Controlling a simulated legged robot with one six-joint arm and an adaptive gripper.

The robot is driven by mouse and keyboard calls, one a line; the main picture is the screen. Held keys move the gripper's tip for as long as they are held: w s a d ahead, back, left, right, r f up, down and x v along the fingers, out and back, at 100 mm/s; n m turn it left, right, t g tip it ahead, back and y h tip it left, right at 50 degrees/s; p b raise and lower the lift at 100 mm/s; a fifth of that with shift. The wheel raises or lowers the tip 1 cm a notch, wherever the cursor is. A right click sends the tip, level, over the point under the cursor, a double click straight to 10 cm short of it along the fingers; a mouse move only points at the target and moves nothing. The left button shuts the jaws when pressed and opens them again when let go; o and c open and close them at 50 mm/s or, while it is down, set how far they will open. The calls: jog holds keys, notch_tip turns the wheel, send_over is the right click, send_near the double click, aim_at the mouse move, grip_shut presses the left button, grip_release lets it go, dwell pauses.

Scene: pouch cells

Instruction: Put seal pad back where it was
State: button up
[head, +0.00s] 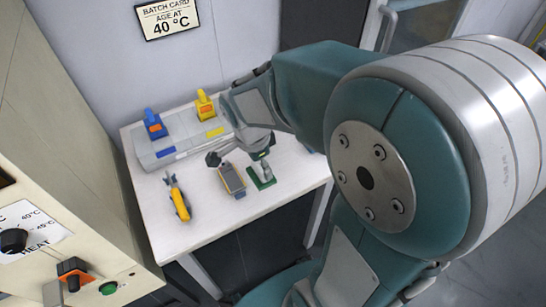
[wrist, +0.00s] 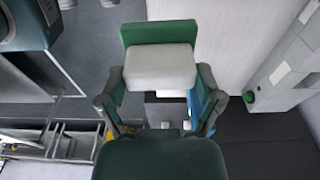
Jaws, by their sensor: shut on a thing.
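The seal pad, which I take to be the green plate with a pale grey block on it, shows in the head view (head: 262,178) near the front right of the white table (head: 163,215). In the wrist view the seal pad (wrist: 160,67) sits between my two fingers, with its green plate on the far side. My gripper (wrist: 160,88) is shut on the grey block. In the head view my gripper (head: 262,158) is low over the table, partly hidden by my arm. I cannot tell whether the pad touches the table.
A dark yellow-edged device (head: 232,181) lies just left of the pad, and a yellow hand tool (head: 178,199) further left. Behind stands a grey sealer box (head: 180,143) with a blue clamp (head: 154,124) and yellow clamp (head: 205,105). A beige heater cabinet (head: 60,180) borders the left.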

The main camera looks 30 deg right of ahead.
jog(key=shift+w+r, duration=0.1)
jog(key=shift+w, duration=0.1)
jog(key=shift+w+d, duration=0.2)
jog(key=shift+w, duration=0.05)
jog(key=w+d+f, duration=0.4)
jog(key=d+f, duration=0.1)
jog(key=w+d+f, duration=0.4)
jog(key=w+f, duration=0.1)
jog(key=shift+d, duration=0.35)
notch_tip(320, 180, down, 3)
jog(key=shift+f, duration=0.1)
jog(key=shift+c, duration=0.3)
jog(key=o, duration=1)
